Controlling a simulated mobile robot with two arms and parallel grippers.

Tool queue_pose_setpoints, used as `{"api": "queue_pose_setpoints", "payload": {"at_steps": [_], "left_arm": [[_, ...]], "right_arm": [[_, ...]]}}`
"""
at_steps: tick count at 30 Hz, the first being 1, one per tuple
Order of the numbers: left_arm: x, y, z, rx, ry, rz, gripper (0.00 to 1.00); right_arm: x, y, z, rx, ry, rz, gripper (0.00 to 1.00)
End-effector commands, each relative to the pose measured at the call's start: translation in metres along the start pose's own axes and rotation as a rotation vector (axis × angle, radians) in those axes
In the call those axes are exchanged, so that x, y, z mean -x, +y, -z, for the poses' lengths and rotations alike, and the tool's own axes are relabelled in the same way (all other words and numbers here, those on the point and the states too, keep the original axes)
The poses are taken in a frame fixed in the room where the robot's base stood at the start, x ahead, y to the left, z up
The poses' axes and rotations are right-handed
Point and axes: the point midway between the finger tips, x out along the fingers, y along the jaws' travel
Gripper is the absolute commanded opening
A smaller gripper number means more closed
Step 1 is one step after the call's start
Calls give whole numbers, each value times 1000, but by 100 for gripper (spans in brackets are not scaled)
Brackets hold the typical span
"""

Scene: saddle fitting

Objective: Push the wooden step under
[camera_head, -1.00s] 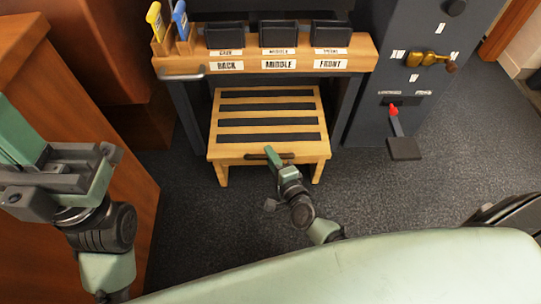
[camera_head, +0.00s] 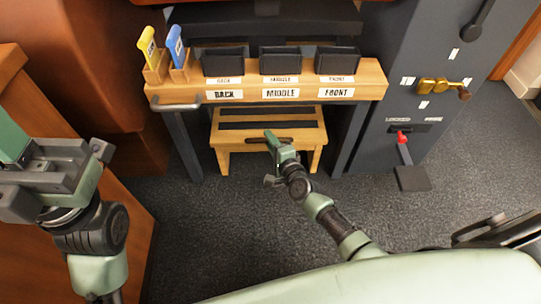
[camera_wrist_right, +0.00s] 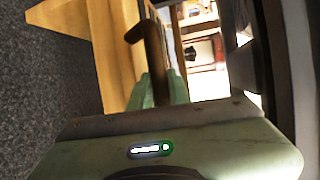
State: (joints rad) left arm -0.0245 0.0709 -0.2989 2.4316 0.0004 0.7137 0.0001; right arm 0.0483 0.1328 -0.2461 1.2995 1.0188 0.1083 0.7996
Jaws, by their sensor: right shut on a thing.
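The wooden step (camera_head: 228,139), light wood with dark grip strips, stands on the floor between the bench's dark legs. Its rear top is hidden beneath the labelled wooden ledge (camera_head: 215,94), and its front edge and legs show. My right gripper (camera_head: 272,138) is at the dark bar handle on the step's front. In the right wrist view the green fingers (camera_wrist_right: 160,92) are shut on the brown handle (camera_wrist_right: 154,42), with the step's wood (camera_wrist_right: 112,45) beside it. My left gripper (camera_head: 50,165) is at the left, away from the step; its jaw opening is unclear.
The ledge carries several dark bins (camera_head: 280,60) and yellow and blue tags (camera_head: 176,45). A grey cabinet with a brass handle (camera_head: 440,88) and red-knobbed lever (camera_head: 402,138) stands right. A wooden cabinet edge (camera_head: 115,215) is at left. The carpet in front is clear.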

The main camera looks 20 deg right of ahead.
Motion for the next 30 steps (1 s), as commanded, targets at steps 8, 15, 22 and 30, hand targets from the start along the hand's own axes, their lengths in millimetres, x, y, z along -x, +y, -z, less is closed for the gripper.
{"api": "queue_pose_setpoints", "payload": {"at_steps": [8, 15, 22, 30], "left_arm": [[-2, 1, 1, -2, 19, -7, 0], [-3, 1, 1, -2, 18, -7, 0], [-3, 1, 1, -1, 18, -7, 0], [-6, 1, 2, -1, 22, -7, 0]], "right_arm": [[-20, -3, 7, -1, -2, -2, 0], [-21, -5, 8, 0, -1, 1, 0], [-20, -5, 8, 0, 0, 1, 27], [-14, -5, 8, 0, 0, -1, 27]]}}
